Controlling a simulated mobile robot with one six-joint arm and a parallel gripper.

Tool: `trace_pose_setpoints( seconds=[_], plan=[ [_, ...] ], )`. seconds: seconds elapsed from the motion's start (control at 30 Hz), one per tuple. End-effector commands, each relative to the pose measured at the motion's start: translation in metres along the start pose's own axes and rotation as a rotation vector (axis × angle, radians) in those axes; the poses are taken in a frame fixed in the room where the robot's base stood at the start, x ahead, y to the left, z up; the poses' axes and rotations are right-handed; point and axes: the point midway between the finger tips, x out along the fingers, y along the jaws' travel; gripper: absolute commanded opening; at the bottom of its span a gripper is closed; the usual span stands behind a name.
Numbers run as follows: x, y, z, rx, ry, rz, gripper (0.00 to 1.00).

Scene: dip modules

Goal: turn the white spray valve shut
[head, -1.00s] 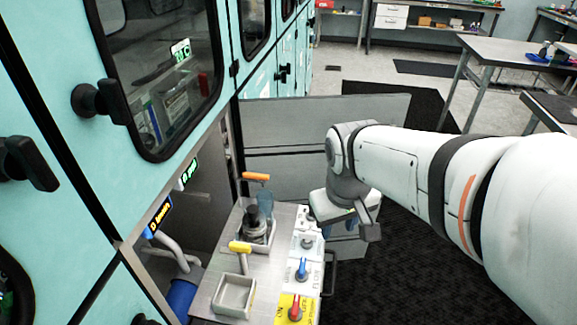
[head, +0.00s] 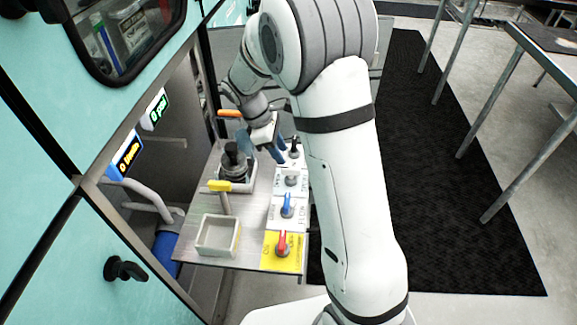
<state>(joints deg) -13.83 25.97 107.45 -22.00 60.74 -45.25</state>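A column of valve handles runs along the right side of the metal worktop. The pale grey-white valve (head: 291,180) sits on a white label, between a black-handled valve (head: 294,148) and a blue valve (head: 287,205). I take this pale one as the white spray valve; its exact handle angle is too small to tell. My gripper (head: 275,150) hangs over the far part of the worktop, above and left of the white valve in the picture and apart from it. Its blue finger points down toward the black-handled valve. Its opening is not clear.
A red valve (head: 283,245) on a yellow label is nearest. Left of the valves are a shallow tray (head: 218,237), a yellow-handled lever (head: 220,186), an orange-handled lever (head: 229,114) and a black cylindrical part (head: 232,162). Teal cabinets line the left; dark floor mat lies right.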

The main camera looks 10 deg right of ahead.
Motion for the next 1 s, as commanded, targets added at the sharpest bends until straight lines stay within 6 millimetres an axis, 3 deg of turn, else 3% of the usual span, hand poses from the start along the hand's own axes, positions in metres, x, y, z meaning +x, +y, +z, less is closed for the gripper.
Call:
trace_pose_setpoints(
  seconds=[0.2,0.4,0.77,1.0],
  plan=[
    [0.037,-0.001,0.001,0.003,-0.002,-0.004,0.36],
    [0.061,-0.001,0.0,0.003,0.0,-0.003,0.36],
    [0.067,-0.001,0.001,0.004,0.001,-0.001,0.36],
    [0.067,-0.001,0.001,0.004,0.001,-0.001,0.18]
  ],
)
